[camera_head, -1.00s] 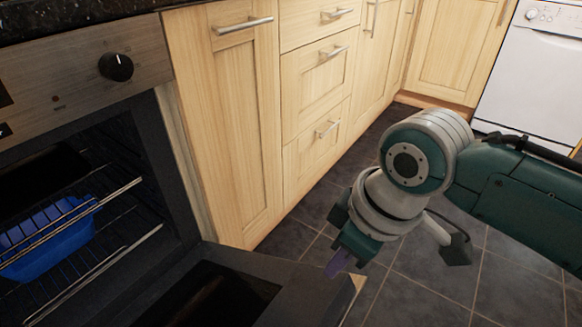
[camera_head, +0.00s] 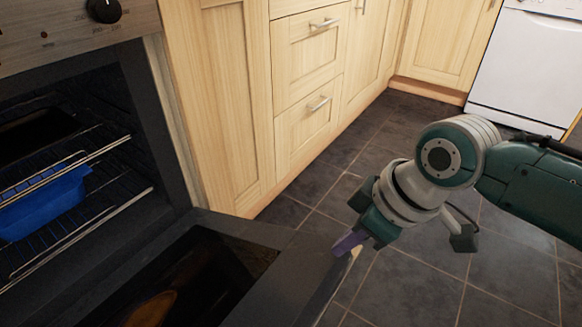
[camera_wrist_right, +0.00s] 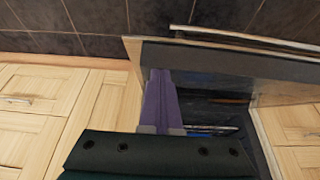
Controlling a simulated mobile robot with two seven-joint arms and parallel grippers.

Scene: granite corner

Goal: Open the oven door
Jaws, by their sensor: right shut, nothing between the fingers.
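The oven door (camera_head: 283,275) is swung down, dark with a glass window, in the lower part of the head view. It stands open in front of the oven cavity (camera_head: 60,130). My right gripper (camera_head: 345,245) is shut and empty, its purple fingers at the door's outer right edge. In the right wrist view the purple fingers (camera_wrist_right: 160,105) point at the door's edge (camera_wrist_right: 215,60), and a long bar handle (camera_wrist_right: 250,40) shows beyond it. Whether the fingers touch the door I cannot tell. My left gripper is not in view.
A blue dish (camera_head: 42,203) sits on a wire rack (camera_head: 75,228) inside the oven. Wooden cabinets (camera_head: 230,100) stand right of the oven. A white dishwasher (camera_head: 528,65) stands at the back right. Dark floor tiles (camera_head: 420,275) are free around my right arm.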

